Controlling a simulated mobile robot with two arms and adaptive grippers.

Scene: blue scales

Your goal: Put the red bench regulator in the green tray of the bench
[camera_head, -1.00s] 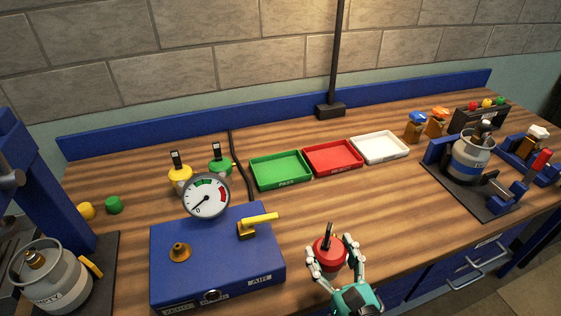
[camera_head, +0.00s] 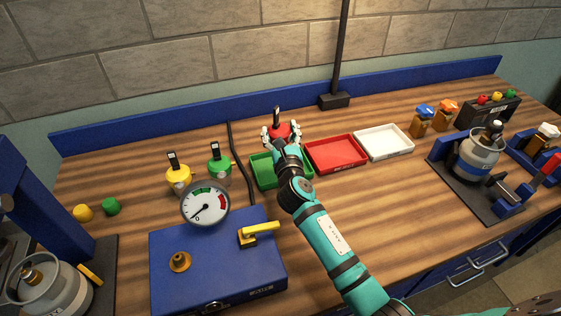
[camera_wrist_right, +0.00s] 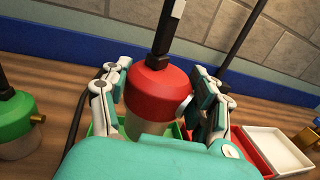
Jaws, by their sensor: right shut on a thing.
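The red bench regulator (camera_head: 279,128), with a black upright stem, is held in my right gripper (camera_head: 281,138). In the right wrist view the red regulator (camera_wrist_right: 158,90) stands upright between the two fingers of my right gripper (camera_wrist_right: 158,100), which is shut on it. The green tray (camera_head: 262,176) lies on the bench below and around the gripper in the head view, and my arm hides part of it. Its green rim (camera_wrist_right: 178,131) shows behind the regulator in the wrist view. I cannot tell whether the regulator touches the tray floor. My left gripper is not in view.
The red tray (camera_head: 335,153) and white tray (camera_head: 384,142) lie right of the green one. A green regulator (camera_head: 219,164) and a yellow one (camera_head: 178,178) stand to its left, with a black hose (camera_head: 240,168) between. A blue gauge box (camera_head: 215,263) is in front.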

